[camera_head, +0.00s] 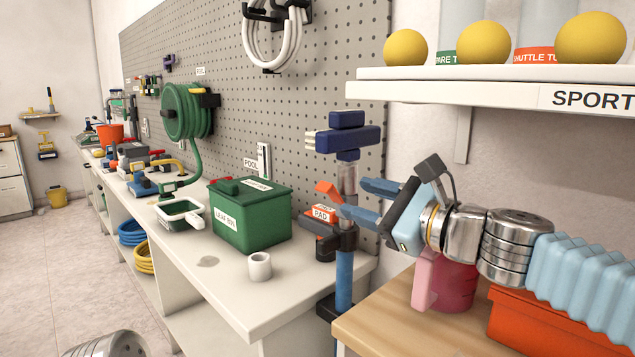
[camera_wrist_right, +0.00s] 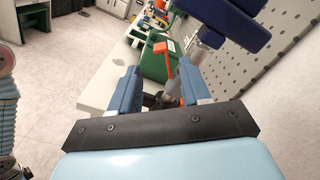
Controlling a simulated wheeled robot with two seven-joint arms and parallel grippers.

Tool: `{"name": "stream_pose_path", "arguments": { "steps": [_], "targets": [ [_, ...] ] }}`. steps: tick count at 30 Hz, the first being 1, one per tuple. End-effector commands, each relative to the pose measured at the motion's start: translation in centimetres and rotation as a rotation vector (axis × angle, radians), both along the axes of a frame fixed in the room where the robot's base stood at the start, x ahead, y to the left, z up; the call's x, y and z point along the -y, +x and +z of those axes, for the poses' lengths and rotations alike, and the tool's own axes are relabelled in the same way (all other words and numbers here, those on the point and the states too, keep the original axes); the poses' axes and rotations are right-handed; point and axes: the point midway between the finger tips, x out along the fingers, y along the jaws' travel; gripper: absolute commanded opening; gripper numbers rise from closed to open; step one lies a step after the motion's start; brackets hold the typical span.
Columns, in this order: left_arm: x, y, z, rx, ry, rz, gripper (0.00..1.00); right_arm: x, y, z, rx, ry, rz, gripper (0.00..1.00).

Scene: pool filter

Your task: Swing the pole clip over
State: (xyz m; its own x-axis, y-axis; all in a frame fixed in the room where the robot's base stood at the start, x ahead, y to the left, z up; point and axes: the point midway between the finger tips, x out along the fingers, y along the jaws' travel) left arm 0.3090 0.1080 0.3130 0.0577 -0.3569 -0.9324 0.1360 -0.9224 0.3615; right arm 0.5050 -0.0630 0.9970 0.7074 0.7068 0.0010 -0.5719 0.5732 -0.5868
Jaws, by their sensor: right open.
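The pole (camera_head: 344,275) stands upright at the bench end, blue below, with a clear grey section and a dark blue head (camera_head: 345,138) on top. The orange pole clip (camera_head: 328,190) sticks out to the left of the pole, tilted, above a black bracket (camera_head: 338,238). My right gripper (camera_head: 356,200) is open, coming from the right, its blue fingers at the pole just beside the clip. In the right wrist view the orange clip (camera_wrist_right: 161,50) shows beyond and between the open fingers (camera_wrist_right: 158,80). Whether they touch it I cannot tell. My left gripper is not in view.
A green leaf bin (camera_head: 250,225), a white roll (camera_head: 260,266) and an orange pad box (camera_head: 322,214) are on the white bench. A pink jug (camera_head: 445,285) and an orange box stand under my right arm. A shelf (camera_head: 480,90) with yellow balls hangs above.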

Motion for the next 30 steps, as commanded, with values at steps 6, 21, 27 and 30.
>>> {"name": "stream_pose_path", "arguments": {
  "steps": [6,21,27,30],
  "targets": [
    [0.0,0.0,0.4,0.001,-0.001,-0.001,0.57,-3.8,3.8,0.0,-0.004,0.0,0.003,0.47],
    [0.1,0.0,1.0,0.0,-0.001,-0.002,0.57,-7.7,7.7,0.0,0.001,-0.001,0.001,0.47],
    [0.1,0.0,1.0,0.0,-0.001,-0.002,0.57,-7.7,7.7,0.0,0.0,-0.001,0.001,0.45],
    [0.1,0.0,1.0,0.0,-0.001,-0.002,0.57,-7.7,7.7,0.0,0.0,0.0,0.001,0.3]
  ]
}}
